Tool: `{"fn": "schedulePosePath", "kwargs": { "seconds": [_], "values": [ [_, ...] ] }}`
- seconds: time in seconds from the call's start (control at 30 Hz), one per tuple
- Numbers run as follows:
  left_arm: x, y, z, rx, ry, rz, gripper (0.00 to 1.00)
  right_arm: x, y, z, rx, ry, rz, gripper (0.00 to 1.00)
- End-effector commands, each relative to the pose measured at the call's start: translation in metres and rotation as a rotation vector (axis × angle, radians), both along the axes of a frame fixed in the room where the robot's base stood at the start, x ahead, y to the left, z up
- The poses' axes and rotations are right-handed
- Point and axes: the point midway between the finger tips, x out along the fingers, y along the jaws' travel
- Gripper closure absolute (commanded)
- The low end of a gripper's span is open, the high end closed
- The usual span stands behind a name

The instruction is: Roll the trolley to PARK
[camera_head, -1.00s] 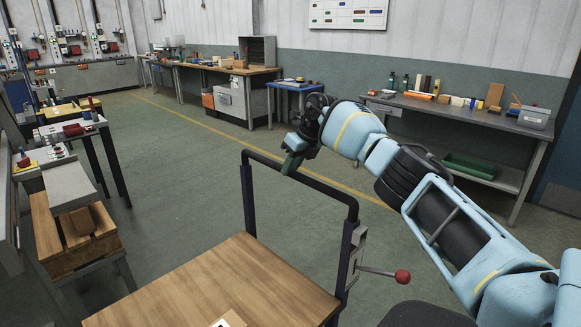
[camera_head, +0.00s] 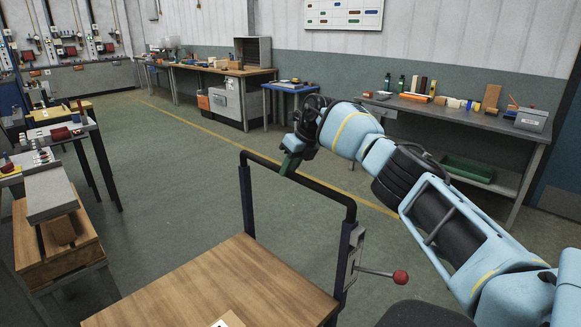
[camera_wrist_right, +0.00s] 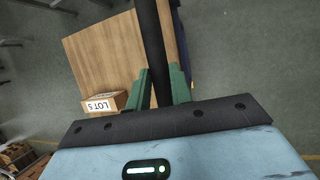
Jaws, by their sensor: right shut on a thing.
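The trolley has a wooden deck (camera_head: 200,290) and a dark tubular push handle (camera_head: 328,187) standing at its far side. A lever with a red knob (camera_head: 400,276) sticks out from the right handle post. My right gripper (camera_head: 291,161) is shut on the top bar of the handle, left of its middle. In the right wrist view, the green fingers (camera_wrist_right: 160,88) lie on either side of the dark bar. A carton marked LOT 5 (camera_wrist_right: 102,103) stands on the deck. My left gripper is not in view. I see no PARK marking.
A grey workbench (camera_head: 470,116) with bottles and blocks stands at the right wall. More benches (camera_head: 227,71) stand at the back. A table with a wooden crate (camera_head: 65,255) is close on the left. Open green floor (camera_head: 165,190) with a yellow line (camera_head: 215,131) lies beyond the trolley.

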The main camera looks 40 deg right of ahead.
Motion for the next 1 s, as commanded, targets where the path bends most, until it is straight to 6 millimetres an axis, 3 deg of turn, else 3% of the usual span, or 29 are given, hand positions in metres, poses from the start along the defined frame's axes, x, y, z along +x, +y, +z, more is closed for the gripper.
{"fn": "schedulePosePath", "kwargs": {
  "seconds": [0.23, 0.27, 0.4, 0.73, 1.0],
  "values": [
    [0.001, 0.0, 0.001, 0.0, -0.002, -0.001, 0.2, -0.001, -0.005, 0.002, -0.008, -0.005, -0.009, 1.0],
    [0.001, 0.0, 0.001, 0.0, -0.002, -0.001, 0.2, -0.001, -0.005, 0.002, -0.008, -0.005, -0.009, 0.75],
    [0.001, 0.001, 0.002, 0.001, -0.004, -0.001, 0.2, -0.001, -0.005, 0.002, -0.006, -0.004, -0.008, 0.57],
    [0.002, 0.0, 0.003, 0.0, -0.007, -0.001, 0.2, -0.001, -0.004, 0.004, -0.004, -0.003, -0.004, 0.57],
    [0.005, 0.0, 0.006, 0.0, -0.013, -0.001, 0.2, -0.015, -0.012, 0.038, -0.005, -0.006, -0.005, 0.57]
  ]
}}
